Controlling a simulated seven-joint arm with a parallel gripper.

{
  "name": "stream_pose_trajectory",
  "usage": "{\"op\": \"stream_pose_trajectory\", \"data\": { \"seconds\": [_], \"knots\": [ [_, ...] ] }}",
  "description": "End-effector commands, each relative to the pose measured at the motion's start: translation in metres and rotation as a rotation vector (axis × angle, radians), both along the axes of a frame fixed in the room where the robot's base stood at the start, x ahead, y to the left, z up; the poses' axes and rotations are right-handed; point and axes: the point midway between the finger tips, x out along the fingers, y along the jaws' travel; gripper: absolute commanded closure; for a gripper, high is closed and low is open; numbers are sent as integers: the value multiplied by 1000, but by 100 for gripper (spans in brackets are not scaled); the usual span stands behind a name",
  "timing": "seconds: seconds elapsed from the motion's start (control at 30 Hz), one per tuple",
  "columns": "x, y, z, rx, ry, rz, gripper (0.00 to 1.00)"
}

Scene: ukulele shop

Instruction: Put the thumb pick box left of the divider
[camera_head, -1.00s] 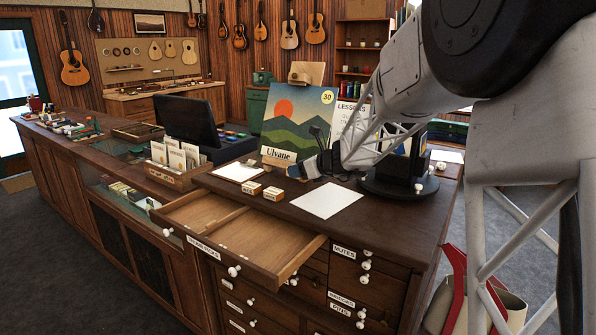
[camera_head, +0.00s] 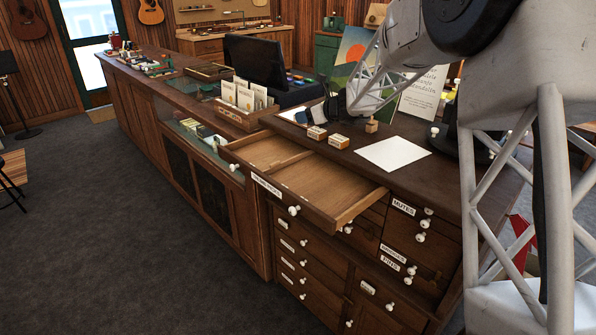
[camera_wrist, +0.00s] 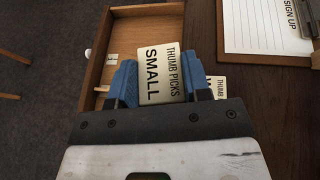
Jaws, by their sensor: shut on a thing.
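The thumb pick box (camera_wrist: 160,75), a cream box labelled "THUMB PICKS SMALL", sits between the blue fingers of my gripper (camera_wrist: 160,85) in the wrist view. My gripper is shut on it. In the head view my gripper (camera_head: 318,112) is at the counter behind the open drawer, by two small boxes; whether the held box is lifted is unclear. A second thumb pick box (camera_wrist: 220,85) is partly hidden behind a finger. The open drawer (camera_head: 335,195) is empty, with a low wooden divider (camera_head: 287,162) across it. The drawer also shows in the wrist view (camera_wrist: 135,45).
A white sheet (camera_head: 392,154) lies on the counter right of the boxes. A small brown block (camera_head: 371,126) stands behind them. A card rack (camera_head: 243,115) and a monitor (camera_head: 256,64) stand left. A "SIGN UP" clipboard (camera_wrist: 262,25) lies close by.

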Motion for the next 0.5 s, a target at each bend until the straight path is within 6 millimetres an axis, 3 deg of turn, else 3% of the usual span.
{"op": "stream_pose_trajectory", "data": {
  "seconds": [0.1,0.5],
  "knots": [
    [9,41,-7,-1,1,44,78],
    [25,162,-30,0,0,170,78]
  ]
}}
